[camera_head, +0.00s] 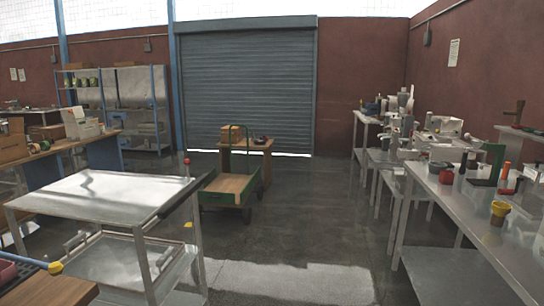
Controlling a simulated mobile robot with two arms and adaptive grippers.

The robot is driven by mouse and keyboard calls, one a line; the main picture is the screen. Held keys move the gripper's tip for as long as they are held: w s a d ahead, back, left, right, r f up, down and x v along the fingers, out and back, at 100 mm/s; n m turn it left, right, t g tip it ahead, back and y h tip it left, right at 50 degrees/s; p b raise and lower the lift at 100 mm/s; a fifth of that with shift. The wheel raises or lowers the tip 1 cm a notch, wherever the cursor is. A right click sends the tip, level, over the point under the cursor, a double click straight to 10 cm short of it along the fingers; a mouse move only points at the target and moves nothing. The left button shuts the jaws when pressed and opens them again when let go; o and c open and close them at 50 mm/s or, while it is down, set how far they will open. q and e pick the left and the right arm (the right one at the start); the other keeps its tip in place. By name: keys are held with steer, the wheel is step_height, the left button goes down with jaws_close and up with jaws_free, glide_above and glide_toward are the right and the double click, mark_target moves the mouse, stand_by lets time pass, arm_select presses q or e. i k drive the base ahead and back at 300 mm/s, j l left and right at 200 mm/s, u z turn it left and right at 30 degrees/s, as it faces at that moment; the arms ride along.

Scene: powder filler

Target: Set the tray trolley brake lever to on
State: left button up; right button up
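A metal two-tier trolley (95,192), which looks like the tray trolley, stands at the left front. Its top is bare and shiny, and a lower shelf (110,262) shows beneath. A thin upright lever with a red ball knob (187,162) rises by its far right corner. A small yellow knob (189,225) shows lower down on its right side. I cannot tell which of these is the brake lever or how it is set. Neither of my grippers is in view.
A green cart with a wooden bed (230,187) stands beyond the trolley. A wooden surface with a yellow knob (55,268) is at the near left. A long metal bench (475,205) with several items runs along the right. The middle floor (315,230) is clear.

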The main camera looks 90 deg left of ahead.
mark_target(187, 162)
steer(key=u, duration=3.4)
steer(key=i+l+z, duration=0.4)
steer(key=i, duration=0.55)
steer(key=i+z, duration=0.45)
steer(key=i, duration=0.55)
steer(key=i+l+u, duration=0.1)
steer(key=i+u, duration=0.15)
steer(key=i, duration=0.2)
steer(key=i+l+u, duration=0.15)
steer(key=i+u, duration=0.15)
steer(key=i, duration=0.2)
steer(key=i+l+u, duration=0.25)
steer(key=i, duration=0.2)
